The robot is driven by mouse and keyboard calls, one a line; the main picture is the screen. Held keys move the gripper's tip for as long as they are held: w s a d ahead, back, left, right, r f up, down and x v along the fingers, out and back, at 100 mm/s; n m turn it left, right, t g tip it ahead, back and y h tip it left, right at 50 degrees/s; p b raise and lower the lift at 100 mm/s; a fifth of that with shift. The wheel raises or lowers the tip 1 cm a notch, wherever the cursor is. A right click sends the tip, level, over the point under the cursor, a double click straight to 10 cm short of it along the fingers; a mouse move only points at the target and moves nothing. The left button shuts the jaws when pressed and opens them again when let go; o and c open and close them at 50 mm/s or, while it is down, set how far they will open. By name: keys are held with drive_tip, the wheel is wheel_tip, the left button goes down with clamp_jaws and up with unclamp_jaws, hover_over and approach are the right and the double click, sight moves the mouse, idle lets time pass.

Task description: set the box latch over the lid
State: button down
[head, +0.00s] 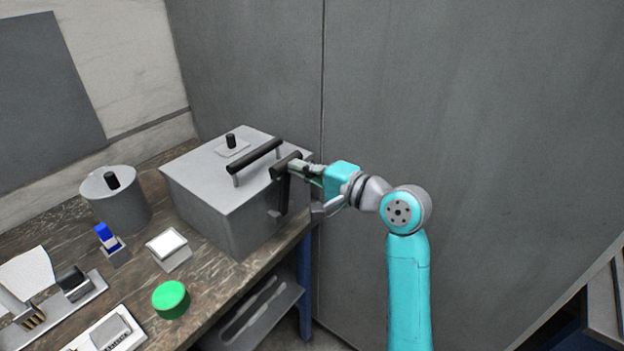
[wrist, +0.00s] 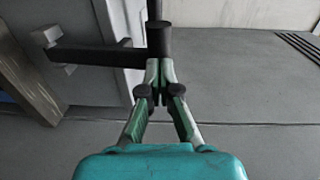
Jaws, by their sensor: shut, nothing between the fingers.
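The grey metal box (head: 205,195) stands on the bench with its flat lid (head: 205,160) down. A black bar handle (head: 256,155) and a black knob (head: 231,141) are on the lid. The black latch (head: 284,195) has an upright arm along the box's right-hand face and a crossbar at the lid's edge. I cannot tell whether the crossbar overlaps the lid. My gripper (head: 299,166) is shut and empty, its fingertips at the crossbar. In the wrist view the fingertips (wrist: 160,68) are right at the end of the latch's black crossbar (wrist: 158,42), seemingly touching it.
A grey lidded pot (head: 118,205), a blue-topped item (head: 105,236), a white-topped block (head: 168,248) and a green round cap (head: 171,298) stand on the wooden bench left of the box. A grey wall panel (head: 450,100) rises behind my arm.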

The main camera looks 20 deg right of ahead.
drive_tip(key=shift+w+a+r+g, duration=0.2)
drive_tip(key=shift+w+a, duration=0.2)
drive_tip(key=shift+w, duration=0.15)
drive_tip(key=shift+w+a+r+g, duration=0.1)
drive_tip(key=shift+w+a+r, duration=0.1)
drive_tip(key=shift+w+a, duration=0.25)
drive_tip(key=shift+w, duration=0.1)
drive_tip(key=shift+r, duration=0.1)
